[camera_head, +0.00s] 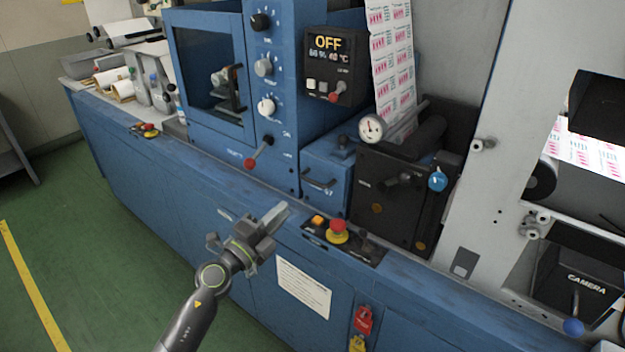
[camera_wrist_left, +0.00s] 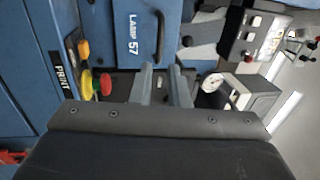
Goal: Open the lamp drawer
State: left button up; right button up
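The lamp drawer (camera_head: 328,172) is a blue box front with a dark bar handle (camera_head: 320,184), set low in the blue machine, and it looks shut. In the left wrist view the drawer (camera_wrist_left: 125,60) reads "LAMP 57", and its handle (camera_wrist_left: 160,36) runs upright in the picture. My left gripper (camera_head: 275,215) is below and left of the drawer in the head view, apart from the handle. In the left wrist view its two fingers (camera_wrist_left: 165,72) stand apart with a narrow empty gap, pointing toward the drawer area. My right gripper is not in view.
A red emergency button (camera_head: 337,226) and an orange button (camera_head: 318,221) sit on the ledge below the drawer. A red-knobbed lever (camera_head: 252,162) is to its left. Green floor (camera_head: 110,250) lies open at left.

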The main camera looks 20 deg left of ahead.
aim_at(312, 180)
pick_arm(q)
jog(key=shift+b+x, duration=0.5)
jog(key=shift+x, duration=5.75)
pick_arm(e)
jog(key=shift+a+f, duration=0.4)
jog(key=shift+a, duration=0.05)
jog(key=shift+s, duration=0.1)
pick_arm(q)
jog(key=shift+c, duration=1.3)
grip_shut()
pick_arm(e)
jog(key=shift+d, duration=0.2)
pick_arm(q)
jog(key=shift+s, duration=0.1)
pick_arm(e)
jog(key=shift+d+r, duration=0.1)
